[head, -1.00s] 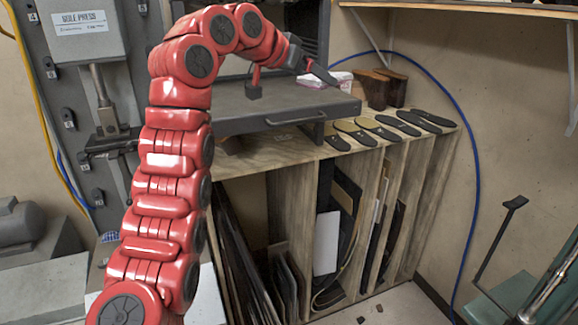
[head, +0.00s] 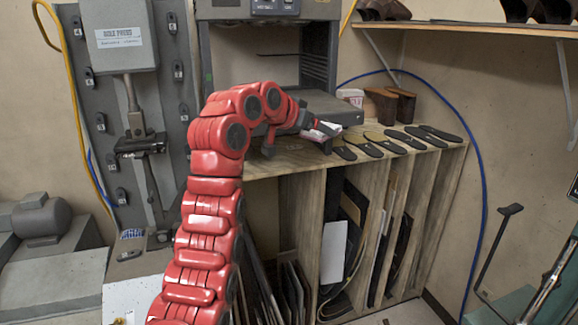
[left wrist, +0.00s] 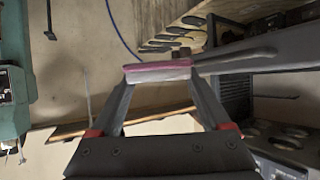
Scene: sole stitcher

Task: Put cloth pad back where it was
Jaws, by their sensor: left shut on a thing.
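The cloth pad (left wrist: 157,72), pink along one edge and pale below, is clamped between the two fingertips of my left gripper (left wrist: 160,76) in the left wrist view. In the head view, my left gripper (head: 316,128) is in front of the grey machine's flat platform, with a bit of the pale pad (head: 327,129) showing at its fingers. The gripper hides part of the platform front. I cannot tell if the pad touches anything. My right gripper is not in view.
The grey platform (head: 345,110) sits on a wooden rack (head: 310,220). Several dark soles (head: 405,138) lie on the rack top to the right. A white and pink box (head: 350,97) and brown blocks (head: 388,105) stand behind. A shelf (head: 470,29) is at upper right.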

